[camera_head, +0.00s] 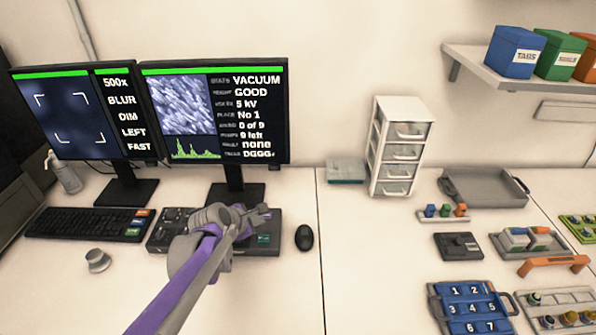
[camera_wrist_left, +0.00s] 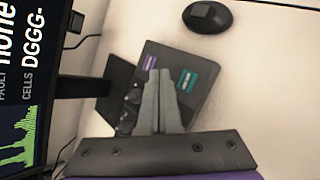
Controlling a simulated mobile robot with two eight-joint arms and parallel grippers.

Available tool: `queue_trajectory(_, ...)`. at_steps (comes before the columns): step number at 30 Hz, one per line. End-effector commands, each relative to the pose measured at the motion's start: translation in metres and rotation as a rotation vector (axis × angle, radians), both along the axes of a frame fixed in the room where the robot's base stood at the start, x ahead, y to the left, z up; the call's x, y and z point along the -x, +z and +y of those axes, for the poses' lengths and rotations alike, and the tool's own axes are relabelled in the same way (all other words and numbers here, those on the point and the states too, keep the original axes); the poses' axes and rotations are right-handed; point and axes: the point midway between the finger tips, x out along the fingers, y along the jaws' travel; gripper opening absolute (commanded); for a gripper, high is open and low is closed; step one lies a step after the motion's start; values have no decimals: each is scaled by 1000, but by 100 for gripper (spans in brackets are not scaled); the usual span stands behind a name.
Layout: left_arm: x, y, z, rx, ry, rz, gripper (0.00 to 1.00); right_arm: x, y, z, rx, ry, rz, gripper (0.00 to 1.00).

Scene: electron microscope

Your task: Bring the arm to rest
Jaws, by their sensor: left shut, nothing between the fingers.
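My left arm comes in from the bottom of the head view with a purple link. Its gripper (camera_head: 262,214) is over the control panel (camera_head: 262,245) in front of the right monitor. In the left wrist view the two grey fingers (camera_wrist_left: 159,75) are together, with nothing between them. Behind them that view shows the dark panel (camera_wrist_left: 208,85) with a purple and a teal key. I cannot tell whether the fingertips touch the panel. My right gripper is not in view.
Two monitors (camera_head: 215,110) stand behind the panel. A keyboard (camera_head: 85,223) and a knob (camera_head: 97,261) lie left, a mouse (camera_head: 304,237) right. A drawer unit (camera_head: 399,147), a grey tray (camera_head: 485,187) and a blue numbered tray (camera_head: 437,300) stand further right. Desk between mouse and blue tray is clear.

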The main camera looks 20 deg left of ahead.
Motion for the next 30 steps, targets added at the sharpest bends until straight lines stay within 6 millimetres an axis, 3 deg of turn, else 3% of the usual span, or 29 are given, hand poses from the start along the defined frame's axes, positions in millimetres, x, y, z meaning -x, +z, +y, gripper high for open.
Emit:
queue_trajectory(5, 9, 5, -7, -45, -48, 3, 0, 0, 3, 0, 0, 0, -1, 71)
queue_trajectory(8, 31, 15, -22, -164, -179, 10, 0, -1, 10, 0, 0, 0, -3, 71)
queue_trajectory(15, 125, 39, -66, -635, -729, 35, 0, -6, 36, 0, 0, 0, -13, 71)
queue_trajectory(21, 205, 43, -84, -1014, -1226, 40, 0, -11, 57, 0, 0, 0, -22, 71)
queue_trajectory(25, 244, 39, -86, -1202, -1497, 41, 0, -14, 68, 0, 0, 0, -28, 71)
queue_trajectory(30, 271, 33, -86, -1340, -1711, 39, 0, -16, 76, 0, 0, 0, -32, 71)
